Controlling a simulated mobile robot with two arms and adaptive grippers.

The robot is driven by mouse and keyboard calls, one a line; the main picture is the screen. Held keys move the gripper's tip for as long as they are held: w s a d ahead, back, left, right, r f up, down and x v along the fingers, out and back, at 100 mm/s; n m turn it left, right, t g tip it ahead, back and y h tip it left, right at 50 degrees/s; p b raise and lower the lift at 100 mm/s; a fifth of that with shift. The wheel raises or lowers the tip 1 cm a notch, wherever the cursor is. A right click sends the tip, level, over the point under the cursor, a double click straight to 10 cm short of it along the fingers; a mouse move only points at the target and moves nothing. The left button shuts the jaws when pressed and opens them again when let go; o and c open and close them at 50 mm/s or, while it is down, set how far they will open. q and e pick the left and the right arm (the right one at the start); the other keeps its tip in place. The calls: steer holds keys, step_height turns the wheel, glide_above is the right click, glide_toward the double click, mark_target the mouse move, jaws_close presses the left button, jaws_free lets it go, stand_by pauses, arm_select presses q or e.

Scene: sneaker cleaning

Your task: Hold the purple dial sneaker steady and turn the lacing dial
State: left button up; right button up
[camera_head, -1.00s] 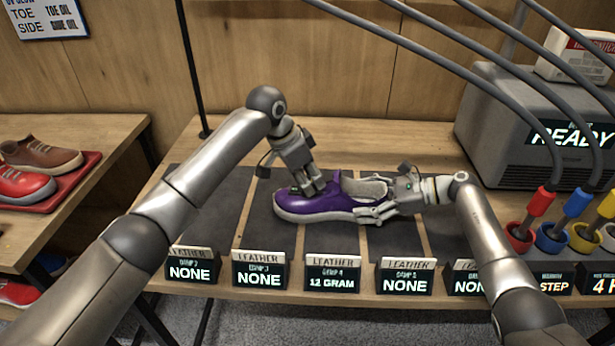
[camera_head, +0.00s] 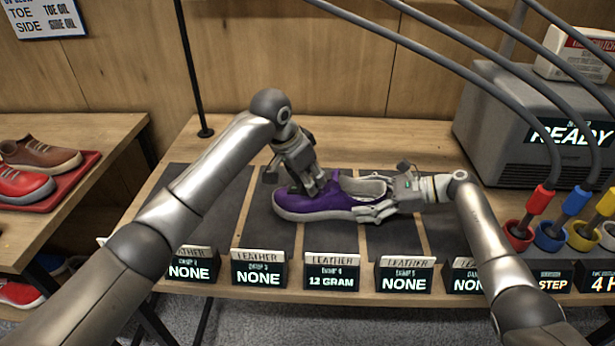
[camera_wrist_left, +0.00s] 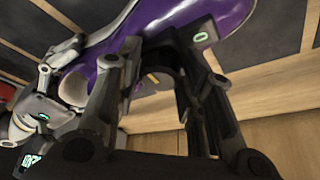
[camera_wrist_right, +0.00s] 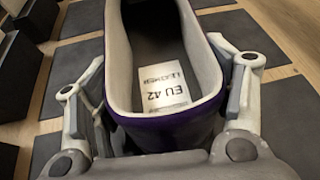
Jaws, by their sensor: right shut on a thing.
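The purple sneaker (camera_head: 300,203) with a pale sole lies on a dark mat, toe to the left. It also shows in the left wrist view (camera_wrist_left: 180,18). My right gripper (camera_head: 374,200) is shut on its heel end from the right, one finger on each side. The right wrist view shows the shoe opening (camera_wrist_right: 165,65) and an "EU 42" label between those fingers. My left gripper (camera_head: 315,190) points down over the front upper. Its fingers (camera_wrist_left: 150,60) stand apart, with a gap between them. The lacing dial cannot be made out; the fingers cover that area.
Small display signs (camera_head: 332,272) line the table's front edge. A grey machine (camera_head: 490,120) reading "READY" stands at the right, with hoses and coloured cups (camera_head: 551,236) in front. Red and brown shoes (camera_head: 25,185) sit on a left table. Dark mats left of the sneaker are bare.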

arm_select(q)
steer(key=o, duration=0.3)
arm_select(e)
steer(key=shift+f, duration=0.15)
arm_select(q)
steer(key=v, duration=1.2)
arm_select(e)
steer(key=o, duration=0.9)
steer(key=shift+c, duration=0.2)
steer(key=o, duration=0.4)
steer(key=shift+o, duration=0.2)
